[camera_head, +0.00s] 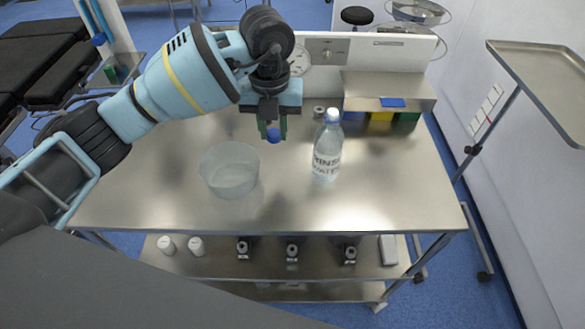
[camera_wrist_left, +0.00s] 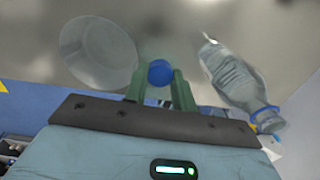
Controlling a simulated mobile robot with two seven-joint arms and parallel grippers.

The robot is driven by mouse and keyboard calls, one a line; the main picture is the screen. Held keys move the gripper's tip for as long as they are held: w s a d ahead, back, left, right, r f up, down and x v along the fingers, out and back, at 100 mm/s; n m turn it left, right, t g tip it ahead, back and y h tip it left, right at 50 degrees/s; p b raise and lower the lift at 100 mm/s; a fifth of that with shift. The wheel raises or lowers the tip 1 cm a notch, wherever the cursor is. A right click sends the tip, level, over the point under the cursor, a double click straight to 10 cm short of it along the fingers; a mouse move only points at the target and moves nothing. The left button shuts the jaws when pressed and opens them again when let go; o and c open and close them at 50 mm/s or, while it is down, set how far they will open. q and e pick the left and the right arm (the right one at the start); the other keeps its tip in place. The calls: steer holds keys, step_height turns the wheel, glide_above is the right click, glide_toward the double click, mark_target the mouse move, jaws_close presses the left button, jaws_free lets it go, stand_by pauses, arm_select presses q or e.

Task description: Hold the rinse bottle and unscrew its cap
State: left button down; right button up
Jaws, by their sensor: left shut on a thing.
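The rinse bottle (camera_head: 327,150) is clear, with black lettering and a light blue top, and stands upright on the steel table. In the left wrist view the bottle (camera_wrist_left: 235,78) is at the right, its blue-ringed neck toward the lower right. My left gripper (camera_head: 273,132) is to the left of the bottle, above the table and apart from it. Its green fingers are shut on a small round blue cap (camera_wrist_left: 160,73). My right gripper is not in view.
A clear round bowl (camera_head: 230,172) stands on the table (camera_head: 400,200) left of the bottle. A steel shelf (camera_head: 385,88) with coloured bins beneath is at the back right. The table's front and right are clear. A steel tray stand (camera_head: 545,75) is at the far right.

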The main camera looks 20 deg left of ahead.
mark_target(280, 170)
arm_select(q)
steer(key=n, duration=0.3)
steer(key=w+f+n, duration=0.1)
steer(key=n, duration=0.1)
steer(key=shift+d, duration=0.25)
steer(key=shift+f+b, duration=0.3)
steer(key=shift+f, duration=4.65)
steer(key=shift+f, duration=0.15)
steer(key=c, duration=1.1)
jaws_free()
steer(key=shift+c, duration=0.2)
step_height(280, 170, up, 12)
steer(key=shift+r+p, duration=0.15)
steer(key=shift+p, duration=0.2)
